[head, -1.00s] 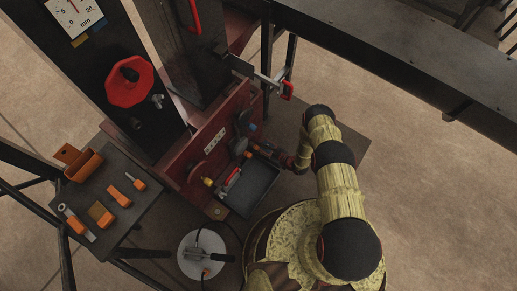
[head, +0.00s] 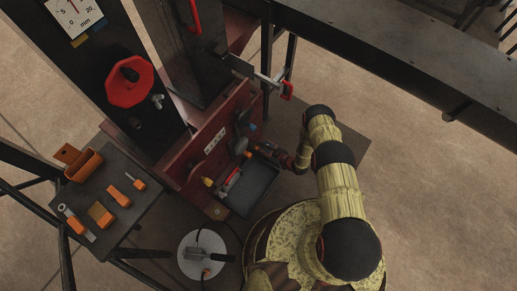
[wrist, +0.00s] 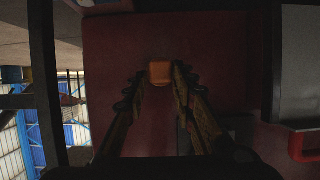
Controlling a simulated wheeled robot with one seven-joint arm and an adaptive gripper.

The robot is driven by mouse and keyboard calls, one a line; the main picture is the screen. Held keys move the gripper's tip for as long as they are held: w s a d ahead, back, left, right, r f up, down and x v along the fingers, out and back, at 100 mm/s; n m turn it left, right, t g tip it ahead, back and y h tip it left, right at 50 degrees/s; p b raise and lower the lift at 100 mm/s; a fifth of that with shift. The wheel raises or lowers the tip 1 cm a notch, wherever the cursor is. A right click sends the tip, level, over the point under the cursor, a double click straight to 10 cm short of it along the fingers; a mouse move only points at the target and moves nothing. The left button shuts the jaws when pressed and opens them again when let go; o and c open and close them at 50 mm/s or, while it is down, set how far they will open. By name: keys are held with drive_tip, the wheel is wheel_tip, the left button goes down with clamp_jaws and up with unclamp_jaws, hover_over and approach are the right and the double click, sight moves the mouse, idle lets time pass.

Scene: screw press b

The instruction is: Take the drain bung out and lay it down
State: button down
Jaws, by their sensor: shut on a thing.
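An orange drain bung (wrist: 160,72) with a square-looking end sits against the dark red press wall (wrist: 115,45) in the wrist view. The two fingers of my gripper (wrist: 158,84) are on either side of it, shut on it. In the head view my gripper (head: 257,149) reaches from the right to the red press front, just above the far edge of the tray. A small orange spot shows by the fingertips there. Whether the bung is still seated in its hole cannot be told.
A black tray (head: 262,190) stands under the red press front, with a red-handled tool (head: 231,180) at its left side. A side table (head: 140,215) at left holds orange tools and an orange holder. A round white-topped stool (head: 187,262) stands below. The tray floor looks mostly bare.

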drive_tip(key=shift+s+d, duration=0.95)
drive_tip(key=shift+d, duration=0.3)
drive_tip(key=shift+s+d, duration=0.6)
drive_tip(key=shift+d, duration=0.15)
drive_tip(key=shift+w+a, duration=1)
drive_tip(key=shift+a, duration=0.25)
